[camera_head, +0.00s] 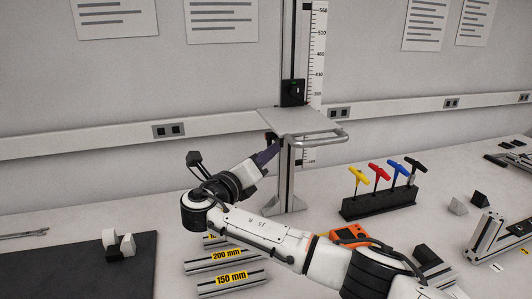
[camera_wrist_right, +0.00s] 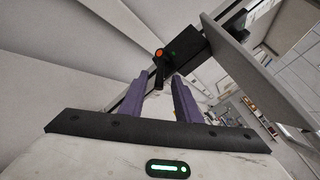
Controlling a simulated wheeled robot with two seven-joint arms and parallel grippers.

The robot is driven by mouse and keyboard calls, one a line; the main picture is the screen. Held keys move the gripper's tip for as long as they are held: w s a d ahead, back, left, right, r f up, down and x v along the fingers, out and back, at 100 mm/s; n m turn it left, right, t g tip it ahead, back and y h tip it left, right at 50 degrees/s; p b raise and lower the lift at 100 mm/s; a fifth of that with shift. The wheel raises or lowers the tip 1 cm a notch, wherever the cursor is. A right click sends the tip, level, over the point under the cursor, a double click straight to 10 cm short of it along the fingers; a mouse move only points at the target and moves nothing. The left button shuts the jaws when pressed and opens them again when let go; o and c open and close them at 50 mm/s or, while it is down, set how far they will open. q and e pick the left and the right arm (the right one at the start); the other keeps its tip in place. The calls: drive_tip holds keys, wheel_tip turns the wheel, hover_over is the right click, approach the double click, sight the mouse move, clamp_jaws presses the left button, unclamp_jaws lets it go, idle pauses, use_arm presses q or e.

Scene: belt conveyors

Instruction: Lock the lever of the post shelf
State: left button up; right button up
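The post shelf is a grey plate (camera_head: 300,122) with a loop handle (camera_head: 322,138), on an upright post (camera_head: 290,175) beside a ruler. A black carriage (camera_head: 293,92) with a green mark sits on the post above the plate. In the right wrist view a black block (camera_wrist_right: 188,57) carries a short dark lever (camera_wrist_right: 158,74) with an orange end. My right gripper (camera_wrist_right: 160,78) is open, its purple fingers apart, with the lever showing in the gap near the tips. Contact cannot be told. In the head view my right gripper (camera_head: 270,150) is left of the post, below the plate. My left gripper is out of view.
Coloured T-handle tools (camera_head: 380,175) stand in a black rack right of the post. An orange device (camera_head: 349,236) and labelled metal bars (camera_head: 232,278) lie near my right arm. A dark mat (camera_head: 70,270) with small blocks is at left.

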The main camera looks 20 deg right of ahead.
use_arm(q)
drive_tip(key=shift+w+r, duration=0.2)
use_arm(e)
drive_tip(key=shift+w+d, duration=0.35)
drive_tip(key=shift+w, duration=0.05)
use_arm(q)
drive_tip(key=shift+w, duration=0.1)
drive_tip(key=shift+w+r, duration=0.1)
use_arm(e)
drive_tip(key=shift+c, duration=0.5)
clamp_jaws()
drive_tip(key=shift+f, duration=0.1)
